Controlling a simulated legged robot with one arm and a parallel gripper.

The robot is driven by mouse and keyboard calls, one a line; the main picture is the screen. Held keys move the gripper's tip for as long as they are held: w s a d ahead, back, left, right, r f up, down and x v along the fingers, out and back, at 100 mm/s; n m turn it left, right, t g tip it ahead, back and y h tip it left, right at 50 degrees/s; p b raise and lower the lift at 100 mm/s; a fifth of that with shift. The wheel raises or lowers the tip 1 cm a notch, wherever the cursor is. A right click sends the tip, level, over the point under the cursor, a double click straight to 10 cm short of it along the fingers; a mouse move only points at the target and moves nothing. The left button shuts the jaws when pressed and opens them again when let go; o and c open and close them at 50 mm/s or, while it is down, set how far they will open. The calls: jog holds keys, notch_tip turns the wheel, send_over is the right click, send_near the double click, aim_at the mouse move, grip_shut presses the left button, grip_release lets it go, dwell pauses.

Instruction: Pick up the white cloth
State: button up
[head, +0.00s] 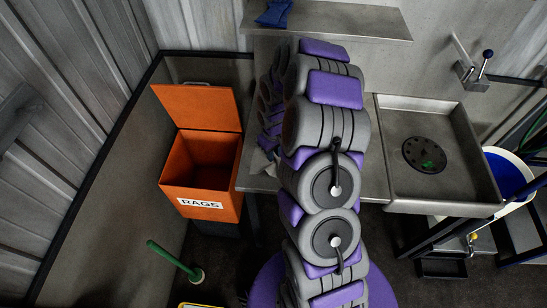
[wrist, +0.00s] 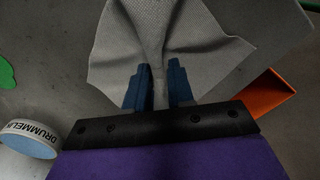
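The white cloth (wrist: 205,40) looks light grey and finely woven. It fills the upper middle of the wrist view, spread out like a fan, with folds that run together between my fingers. My gripper (wrist: 160,88) has two dark blue fingers close together, with a narrow bunch of the cloth between them. It looks shut on the cloth. In the head view a small pale piece of the cloth (head: 262,162) shows at the left edge of my arm, over the metal bench. My arm hides the rest of the cloth and my fingertips there.
A metal sink (head: 455,180) is to the right. A shelf (head: 350,22) holds a blue item. A round lettered disc (wrist: 30,140) lies lower left.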

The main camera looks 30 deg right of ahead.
jog(key=shift+c, duration=1.1)
jog(key=shift+c, duration=0.7)
jog(key=shift+r, duration=0.25)
grip_shut()
notch_tip(320, 180, up, 12)
jog(key=p, duration=0.4)
jog(key=shift+f, duration=0.25)
notch_tip(320, 180, up, 9)
jog(key=p, duration=0.3)
jog(key=shift+p, duration=0.4)
jog(key=shift+f, duration=0.1)
